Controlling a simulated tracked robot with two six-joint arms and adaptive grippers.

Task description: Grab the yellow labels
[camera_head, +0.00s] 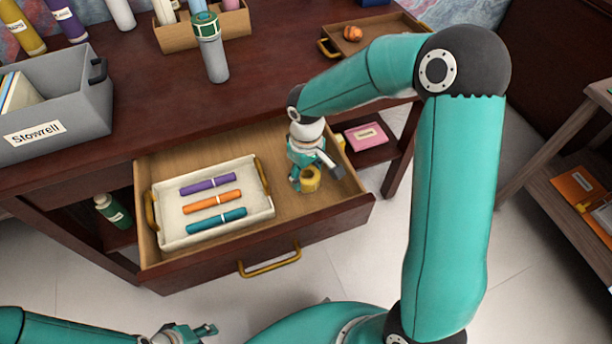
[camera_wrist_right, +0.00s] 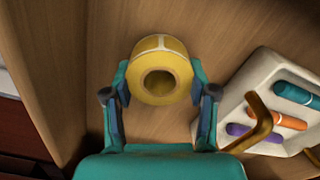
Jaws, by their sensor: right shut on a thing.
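The yellow labels (camera_head: 310,179) are a yellow roll with a hollow core, at the right side of the open drawer (camera_head: 240,145). The roll also shows in the right wrist view (camera_wrist_right: 160,70), between the two fingers. My right gripper (camera_head: 308,172) is shut on the roll, one finger on each side of it, inside the drawer; it also shows in the right wrist view (camera_wrist_right: 162,85). My left gripper (camera_head: 190,331) is at the bottom of the head view, away from the drawer; its jaw opening is too small to judge.
A white tray (camera_head: 163,213) with brass handles fills the drawer's left part and holds purple, orange and teal tubes. The drawer walls stand close around the right gripper. A grey bin (camera_head: 85,120) and a grey bottle (camera_head: 215,62) stand on the desk above.

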